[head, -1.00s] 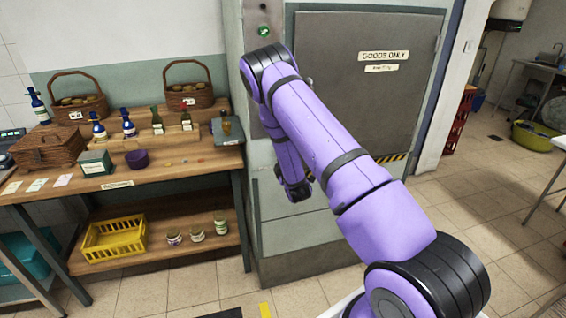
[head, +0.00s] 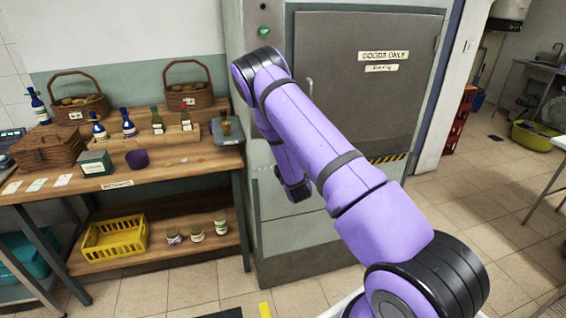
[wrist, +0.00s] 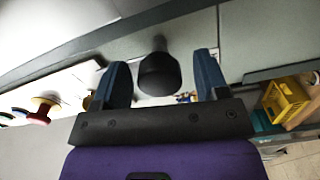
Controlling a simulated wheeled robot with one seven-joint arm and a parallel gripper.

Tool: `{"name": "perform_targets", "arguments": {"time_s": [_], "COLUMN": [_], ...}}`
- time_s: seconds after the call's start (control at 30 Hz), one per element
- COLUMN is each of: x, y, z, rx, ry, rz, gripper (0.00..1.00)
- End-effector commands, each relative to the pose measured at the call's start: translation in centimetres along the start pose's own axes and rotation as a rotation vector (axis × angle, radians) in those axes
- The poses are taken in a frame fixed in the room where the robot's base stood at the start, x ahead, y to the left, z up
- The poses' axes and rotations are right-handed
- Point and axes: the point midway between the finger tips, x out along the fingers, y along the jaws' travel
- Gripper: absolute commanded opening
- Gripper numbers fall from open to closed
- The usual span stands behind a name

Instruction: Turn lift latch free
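In the wrist view my gripper (wrist: 161,60) is open, with its two blue fingers apart. A dark round knob on a short stem (wrist: 159,75) shows between the fingers, with a gap on each side. It is probably the lift latch, but I cannot tell for sure. In the head view the grey lift door (head: 365,120) is closed, with a slim handle (head: 310,87) on its left edge. My arm stands in front of the lift, and the dark end of it (head: 297,191) points down there. The fingers and the knob are hidden in that view.
A wooden shelf unit (head: 190,165) stands left of the lift with bottles, baskets and jars. A yellow crate (head: 115,238) sits on its lower shelf and shows in the wrist view (wrist: 285,98). The tiled floor (head: 470,210) to the right is largely clear.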

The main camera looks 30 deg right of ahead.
Motion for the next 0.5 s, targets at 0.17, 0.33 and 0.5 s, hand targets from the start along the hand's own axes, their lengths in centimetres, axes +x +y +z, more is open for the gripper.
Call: {"name": "perform_targets", "arguments": {"time_s": [0.17, 0.33, 0.5], "x": [0.0, -1.2, -4.2], "y": [0.0, 0.0, -0.1], "z": [0.0, 0.0, 0.0], "rx": [0.001, 0.001, -0.001], "ry": [0.001, 0.001, 0.0], "rz": [0.0, -0.001, -0.003], "gripper": [0.67, 0.67, 0.67]}}
